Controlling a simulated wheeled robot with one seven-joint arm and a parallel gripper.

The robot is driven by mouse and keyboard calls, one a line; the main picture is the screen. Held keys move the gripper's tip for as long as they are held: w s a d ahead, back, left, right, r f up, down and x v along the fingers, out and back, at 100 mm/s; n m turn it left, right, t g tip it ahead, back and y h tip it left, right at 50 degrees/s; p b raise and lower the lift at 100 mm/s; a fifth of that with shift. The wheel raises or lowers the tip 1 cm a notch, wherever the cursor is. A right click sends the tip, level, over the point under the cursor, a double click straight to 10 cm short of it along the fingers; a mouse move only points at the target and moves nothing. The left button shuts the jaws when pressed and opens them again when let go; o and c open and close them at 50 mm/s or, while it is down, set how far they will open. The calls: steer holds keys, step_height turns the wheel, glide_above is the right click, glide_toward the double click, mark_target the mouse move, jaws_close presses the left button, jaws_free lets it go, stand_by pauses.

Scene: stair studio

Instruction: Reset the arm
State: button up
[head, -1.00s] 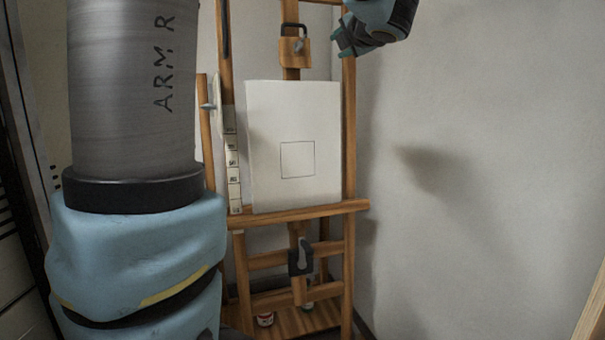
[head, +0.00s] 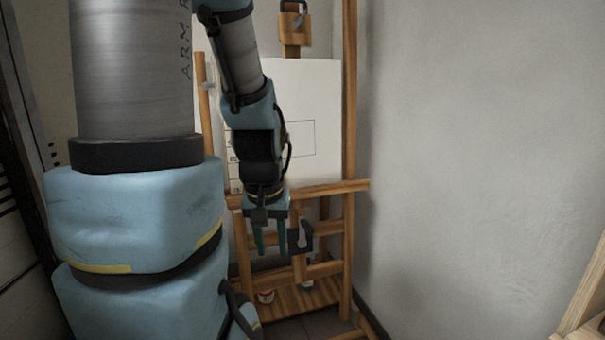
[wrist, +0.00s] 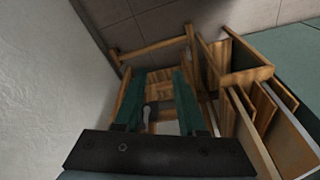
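My gripper (head: 270,240) hangs pointing down in the head view, in front of the lower part of the wooden easel. Its two green fingers are apart, with nothing between them. In the wrist view my gripper (wrist: 158,95) also shows its fingers spread, with the easel's wooden base bars beyond them. My forearm runs down from the top of the head view and covers the left part of the white canvas (head: 325,95) and its drawn square.
The wooden easel (head: 349,100) stands against the wall, with a ledge under the canvas. A dark clamp (head: 302,237) sits below the ledge. Small jars (head: 266,296) stand on its bottom shelf. In the wrist view, wooden compartments (wrist: 245,75) stand at right. The pale wall at right is bare.

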step_height(320, 180, up, 14)
steer(key=s+p, duration=0.1)
steer(key=p, duration=1.3)
steer(key=shift+a+r+p, duration=0.15)
steer(key=shift+a+p, duration=0.15)
steer(key=shift+p, duration=0.1)
